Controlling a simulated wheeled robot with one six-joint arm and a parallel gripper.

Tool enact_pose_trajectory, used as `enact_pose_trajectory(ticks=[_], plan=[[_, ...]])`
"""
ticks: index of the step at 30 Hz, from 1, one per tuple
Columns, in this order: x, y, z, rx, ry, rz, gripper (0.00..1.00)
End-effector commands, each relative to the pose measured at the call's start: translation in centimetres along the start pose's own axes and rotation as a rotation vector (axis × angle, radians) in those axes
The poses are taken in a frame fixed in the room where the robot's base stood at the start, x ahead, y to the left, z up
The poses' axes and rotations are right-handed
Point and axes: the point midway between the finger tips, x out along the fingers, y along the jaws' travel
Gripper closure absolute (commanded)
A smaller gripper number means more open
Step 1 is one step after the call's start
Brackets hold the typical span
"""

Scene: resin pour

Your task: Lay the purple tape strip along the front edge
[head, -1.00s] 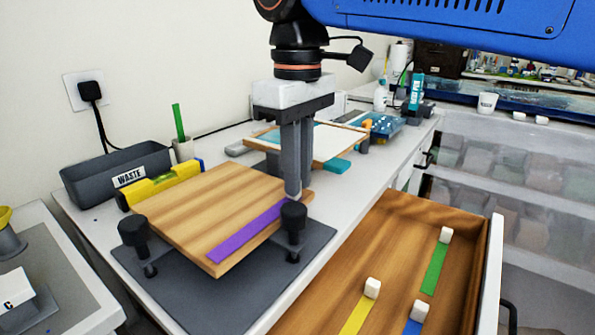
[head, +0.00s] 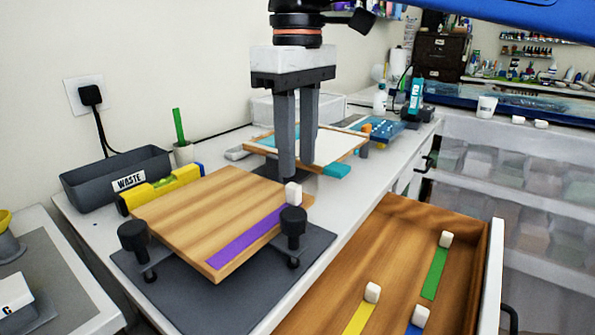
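The purple tape strip (head: 246,236) lies flat on the wooden board (head: 192,209), along the board's front edge. Its white end block (head: 293,193) sits at the far right end, near the board's right corner. My gripper (head: 297,173) is just above and slightly behind the white block, pointing down. Its two fingers are a little apart with nothing seen between them, and they look clear of the block.
The board sits on a dark plate with black clamp knobs (head: 292,222) at its front corners. An open wooden drawer (head: 385,260) holds green (head: 434,272), yellow (head: 358,318) and blue strips. A waste bin (head: 115,182) and yellow level (head: 163,187) stand at the left.

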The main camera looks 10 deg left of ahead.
Motion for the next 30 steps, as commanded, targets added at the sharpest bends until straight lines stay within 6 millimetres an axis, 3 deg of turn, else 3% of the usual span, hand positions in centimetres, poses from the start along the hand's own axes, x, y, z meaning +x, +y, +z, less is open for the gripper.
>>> enact_pose_trajectory(ticks=[6, 12, 30], plan=[[-4.2, 0.0, -0.1, 0.000, 0.002, 0.000, 0.68], [-6.6, 0.0, -0.1, 0.000, 0.000, 0.000, 0.68], [-7.4, 0.0, 0.0, 0.000, 0.000, 0.000, 0.68]])
